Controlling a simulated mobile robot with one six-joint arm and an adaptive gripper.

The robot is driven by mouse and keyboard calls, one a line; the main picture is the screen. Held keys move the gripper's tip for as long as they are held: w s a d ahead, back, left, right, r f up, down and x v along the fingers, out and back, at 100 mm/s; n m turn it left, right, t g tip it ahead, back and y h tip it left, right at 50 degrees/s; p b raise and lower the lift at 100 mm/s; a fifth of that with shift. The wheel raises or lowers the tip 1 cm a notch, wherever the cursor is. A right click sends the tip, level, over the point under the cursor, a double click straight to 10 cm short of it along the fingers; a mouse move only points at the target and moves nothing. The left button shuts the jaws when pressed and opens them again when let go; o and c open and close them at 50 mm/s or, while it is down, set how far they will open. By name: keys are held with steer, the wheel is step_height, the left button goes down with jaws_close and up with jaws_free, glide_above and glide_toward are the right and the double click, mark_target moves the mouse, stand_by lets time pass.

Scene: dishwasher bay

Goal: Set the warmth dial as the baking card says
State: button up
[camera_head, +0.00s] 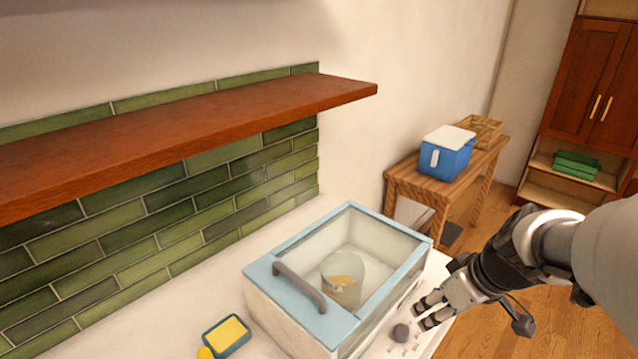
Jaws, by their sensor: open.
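A dark grey round dial (401,332) sits on the white surface by the right side of a pale blue and white box with a clear lid (262,270). Small marks show around the dial, too small to read. My gripper (420,316) is open, its fingertips just right of and slightly above the dial in the picture. I cannot tell whether they touch it. Inside the box stands a clear container (342,285) with tan contents. I see no baking card in this view.
A yellow sponge (228,333) lies in a small dark tray on the white counter (222,290), left of the box. A brown shelf (180,125) juts out above. A blue cooler (446,158) stands on a wooden table (412,185) behind.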

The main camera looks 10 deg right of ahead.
mark_target(402, 330)
steer(key=b+x, duration=0.2)
steer(key=x, duration=0.6)
steer(key=b+x, duration=0.3)
steer(key=x, duration=0.6)
steer(key=shift+w+d+b, duration=0.2)
steer(key=shift+b, duration=0.1)
steer(key=shift+c, duration=0.6)
steer(key=c, duration=0.9)
